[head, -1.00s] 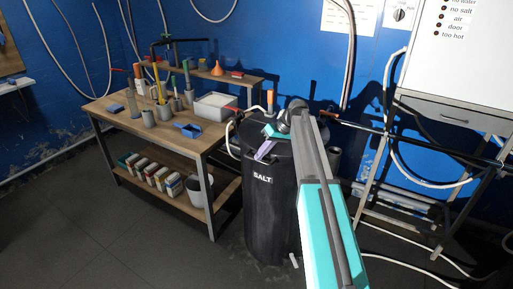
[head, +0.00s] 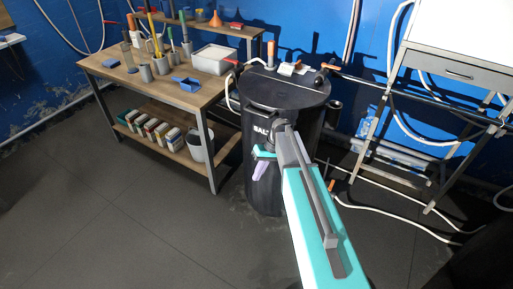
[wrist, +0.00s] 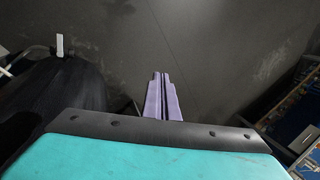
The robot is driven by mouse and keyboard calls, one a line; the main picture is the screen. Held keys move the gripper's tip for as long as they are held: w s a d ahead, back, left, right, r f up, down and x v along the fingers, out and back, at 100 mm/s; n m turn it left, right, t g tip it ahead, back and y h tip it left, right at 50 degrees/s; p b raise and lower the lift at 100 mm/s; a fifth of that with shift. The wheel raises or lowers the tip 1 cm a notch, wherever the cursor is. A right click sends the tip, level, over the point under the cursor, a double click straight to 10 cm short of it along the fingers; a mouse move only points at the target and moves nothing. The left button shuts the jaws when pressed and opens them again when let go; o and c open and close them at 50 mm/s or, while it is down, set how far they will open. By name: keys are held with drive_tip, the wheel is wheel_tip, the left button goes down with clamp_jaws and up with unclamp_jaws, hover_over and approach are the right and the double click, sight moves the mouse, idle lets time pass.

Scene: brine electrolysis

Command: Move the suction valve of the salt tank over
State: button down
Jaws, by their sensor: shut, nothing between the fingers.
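The black salt tank (head: 252,190) stands mid-picture in the head view, its white label partly covered by my arm. Its dark side also shows at the left of the wrist view (wrist: 60,95). Orange-handled fittings stand at the lid's back (head: 270,50) and right edge (head: 328,67). A small orange-brown piece (head: 331,185) shows low at the tank's right. A small white piece (wrist: 60,45) shows by the tank in the wrist view. I cannot tell which is the suction valve. My gripper (wrist: 162,78), with purple fingers, is shut and empty, in front of the tank in the head view (head: 259,172).
A wooden bench (head: 110,65) with cups, tools and a white bin (head: 212,59) stands to the left. A metal-legged stand (head: 447,75) with hoses is at the right. White hoses (head: 390,212) lie on the floor there. The floor at front left is clear.

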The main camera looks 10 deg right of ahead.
drive_tip(key=s+a+f+m+g+h, duration=0.1)
drive_tip(key=s+f, duration=0.6)
drive_tip(key=s, duration=0.3)
drive_tip(key=s+a+f+g+h, duration=0.1)
drive_tip(key=s+f+g, duration=0.1)
drive_tip(key=s+f, duration=0.75)
drive_tip(key=s+f+g+h, duration=0.1)
drive_tip(key=s+f, duration=0.1)
drive_tip(key=s, duration=0.9)
drive_tip(key=s+f+g+h, duration=0.1)
drive_tip(key=s+f, duration=0.2)
drive_tip(key=s, duration=0.8)
drive_tip(key=shift+s+d+m+h, duration=0.25)
drive_tip(key=shift+d+m+h, duration=0.05)
drive_tip(key=shift+d+r, duration=0.1)
drive_tip(key=shift+d, duration=0.05)
